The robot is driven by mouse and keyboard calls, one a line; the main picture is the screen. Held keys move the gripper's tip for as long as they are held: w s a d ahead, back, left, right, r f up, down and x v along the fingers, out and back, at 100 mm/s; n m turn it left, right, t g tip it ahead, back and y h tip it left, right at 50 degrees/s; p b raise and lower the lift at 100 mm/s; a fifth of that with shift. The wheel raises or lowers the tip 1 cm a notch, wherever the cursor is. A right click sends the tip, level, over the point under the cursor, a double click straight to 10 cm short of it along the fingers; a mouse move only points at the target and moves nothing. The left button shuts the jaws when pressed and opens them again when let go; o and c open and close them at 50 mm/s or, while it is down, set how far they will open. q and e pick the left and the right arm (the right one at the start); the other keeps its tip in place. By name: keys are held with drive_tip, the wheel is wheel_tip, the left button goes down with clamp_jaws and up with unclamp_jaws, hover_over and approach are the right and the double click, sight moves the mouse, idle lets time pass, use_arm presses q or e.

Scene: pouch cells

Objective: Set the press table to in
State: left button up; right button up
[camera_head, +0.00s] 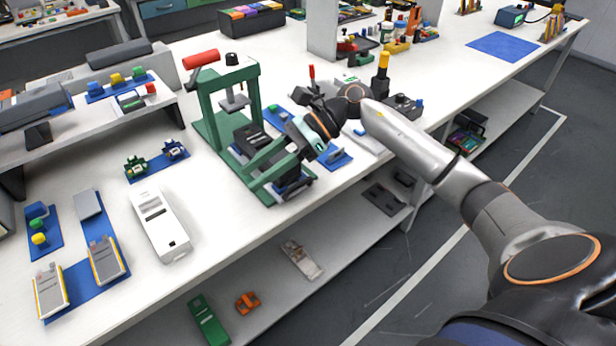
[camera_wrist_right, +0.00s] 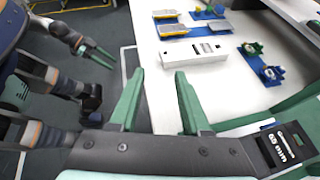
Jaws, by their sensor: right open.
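The green press (camera_head: 256,92) stands on the white table, with its red-ended handle at the upper left and a grey ram hanging in its frame. A black slotted block (camera_head: 250,138), which looks like the press table, sits low and forward of the ram; it also shows in the right wrist view (camera_wrist_right: 285,148). How far in it sits is hard to tell. My right gripper (camera_head: 249,175) is in front of the block, its green fingers spread and empty; the wrist view shows clear space between them (camera_wrist_right: 159,76). My left gripper (camera_wrist_right: 96,50) shows at the wrist view's upper left, its opening unclear.
A white device (camera_head: 159,224) lies left of the press, beside small green and blue fixtures (camera_head: 137,167). Pouch cells (camera_head: 105,260) lie on a blue mat at the left. A lower shelf (camera_head: 270,275) holds loose parts. The table's front edge runs under my right arm.

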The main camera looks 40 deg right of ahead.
drive_tip(key=w+d+n+h+b, duration=0.1)
drive_tip(key=d+n+h, duration=0.3)
drive_tip(key=d, duration=0.6)
drive_tip(key=h, duration=0.4)
approach(307, 179)
drive_tip(key=b+x, duration=0.1)
drive_tip(key=x, duration=0.7)
drive_tip(key=shift+a, duration=0.1)
use_arm(q)
drive_tip(key=shift+w+d+f, duration=0.35)
drive_tip(key=shift+w+f, duration=0.05)
drive_tip(key=shift+f, duration=0.15)
drive_tip(key=shift+w+d+f, duration=0.35)
drive_tip(key=shift+f, duration=0.15)
use_arm(e)
drive_tip(key=c, duration=0.6)
clamp_jaws()
use_arm(q)
drive_tip(key=shift+s+f, duration=0.15)
drive_tip(key=shift+s, duration=0.05)
